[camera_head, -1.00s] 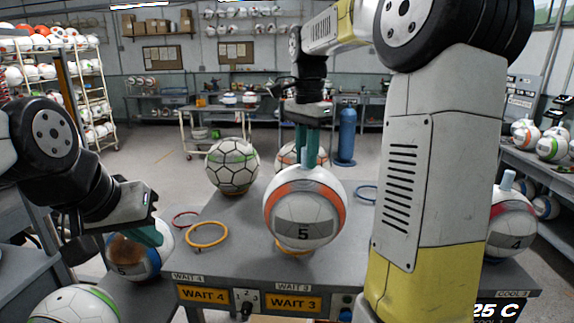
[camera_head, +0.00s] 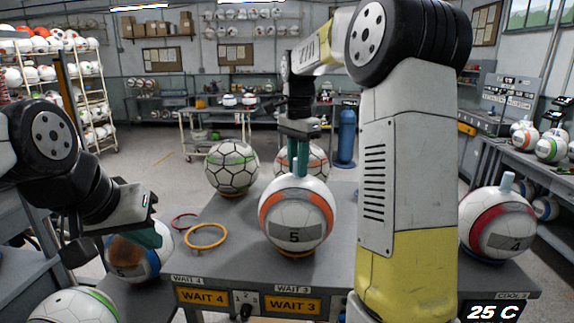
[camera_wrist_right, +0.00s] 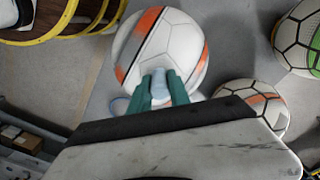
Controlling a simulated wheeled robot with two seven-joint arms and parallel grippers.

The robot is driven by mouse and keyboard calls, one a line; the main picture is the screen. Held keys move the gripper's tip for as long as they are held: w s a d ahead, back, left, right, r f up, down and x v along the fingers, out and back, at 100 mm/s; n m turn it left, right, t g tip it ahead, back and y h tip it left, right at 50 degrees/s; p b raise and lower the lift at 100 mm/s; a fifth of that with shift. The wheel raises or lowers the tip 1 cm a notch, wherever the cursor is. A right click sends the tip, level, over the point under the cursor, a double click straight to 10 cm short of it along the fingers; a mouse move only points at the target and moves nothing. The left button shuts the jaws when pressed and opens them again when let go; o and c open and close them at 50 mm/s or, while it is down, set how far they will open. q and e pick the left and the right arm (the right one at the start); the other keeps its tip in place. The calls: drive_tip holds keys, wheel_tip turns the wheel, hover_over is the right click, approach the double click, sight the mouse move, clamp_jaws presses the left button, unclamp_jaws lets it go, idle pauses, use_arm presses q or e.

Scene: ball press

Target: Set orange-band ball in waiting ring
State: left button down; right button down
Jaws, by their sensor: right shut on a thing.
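The orange-band ball (camera_head: 297,214), marked 5, is upright above the front middle of the grey table, behind the WAIT 3 label. A sliver of orange ring (camera_head: 296,254) shows under it; I cannot tell whether the ball touches it. My right gripper (camera_head: 299,168) is above the ball, its teal fingers shut on the pale blue knob on top; the right wrist view shows the knob (camera_wrist_right: 159,84) between the fingers. My left gripper (camera_head: 150,236) is at the lower left, against or in front of a blue-banded ball (camera_head: 128,262) with a brown patch; its finger gap is unclear.
An empty yellow-orange ring (camera_head: 206,236) and a red ring (camera_head: 184,221) lie left of the held ball. A green-striped ball (camera_head: 232,167) and another orange-striped ball (camera_head: 317,163) stand behind. A red-banded ball (camera_head: 499,224) stands at the right. My right arm hides part of the table.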

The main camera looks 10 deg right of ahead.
drive_tip(key=shift+f, duration=0.2)
drive_tip(key=c, duration=1.2)
unclamp_jaws()
drive_tip(key=shift+c, duration=0.2)
wheel_tip(320, 180, up, 12)
drive_tip(key=shift+r, duration=0.1)
drive_tip(key=s+f+n+t, duration=0.2)
drive_tip(key=s+f+n, duration=0.2)
drive_tip(key=s, duration=0.4)
drive_tip(key=s+a+f+n+t+y, duration=0.1)
drive_tip(key=s+f+n, duration=0.3)
drive_tip(key=s, duration=0.4)
drive_tip(key=s+a+f+n+t+y, duration=0.1)
drive_tip(key=s+f+n+t, duration=0.2)
drive_tip(key=s, duration=0.5)
drive_tip(key=shift+s+f+n, duration=0.15)
drive_tip(key=shift+f+n, duration=0.75)
drive_tip(key=shift+f, duration=0.05)
